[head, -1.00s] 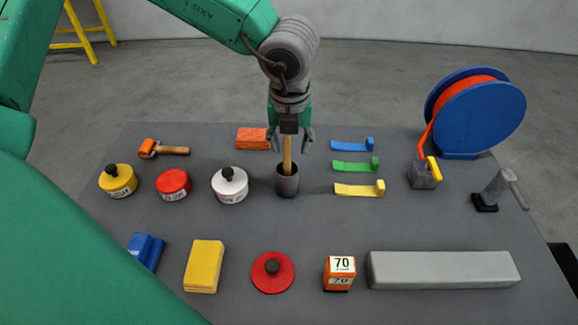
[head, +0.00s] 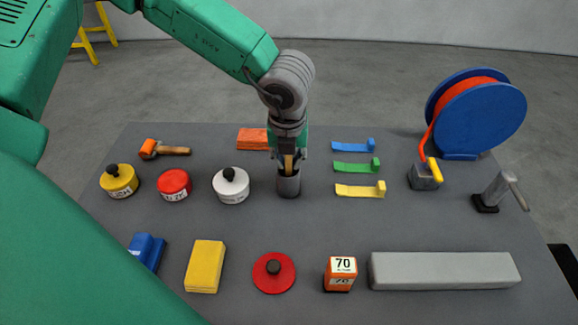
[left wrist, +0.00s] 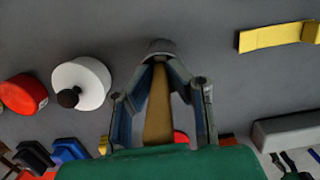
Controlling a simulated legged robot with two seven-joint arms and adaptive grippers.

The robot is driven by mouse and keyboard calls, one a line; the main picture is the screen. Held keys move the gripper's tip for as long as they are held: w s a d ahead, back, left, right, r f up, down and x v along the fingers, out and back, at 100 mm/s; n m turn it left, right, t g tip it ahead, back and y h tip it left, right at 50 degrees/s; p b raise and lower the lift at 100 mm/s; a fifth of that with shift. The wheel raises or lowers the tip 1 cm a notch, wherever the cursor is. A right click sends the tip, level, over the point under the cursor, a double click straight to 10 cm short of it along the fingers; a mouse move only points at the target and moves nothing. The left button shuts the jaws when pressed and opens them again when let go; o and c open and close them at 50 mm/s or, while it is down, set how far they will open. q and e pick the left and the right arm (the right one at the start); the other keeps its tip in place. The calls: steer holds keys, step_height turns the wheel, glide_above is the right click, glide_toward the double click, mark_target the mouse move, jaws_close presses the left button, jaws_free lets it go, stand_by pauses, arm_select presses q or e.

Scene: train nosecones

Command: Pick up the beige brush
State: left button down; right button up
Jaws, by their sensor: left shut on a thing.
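The beige brush (left wrist: 158,108) stands in a dark grey cup (head: 288,184) near the middle of the table; only its handle shows, and its lower end is hidden in the cup. My left gripper (head: 288,165) points down right above the cup, with its fingers around the handle. In the left wrist view the fingers (left wrist: 160,75) close on the handle near the cup's rim. My right gripper is not in view.
A white tin (head: 231,188) stands just left of the cup, with red and yellow tins beyond. Blue, green and yellow strips (head: 360,190) lie to the right. An orange block (head: 253,139) lies behind. A red disc (head: 273,273) lies in front.

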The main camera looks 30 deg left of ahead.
arm_select(q)
step_height(320, 180, up, 18)
steer(key=p, duration=0.1)
stand_by(0.6)
stand_by(0.5)
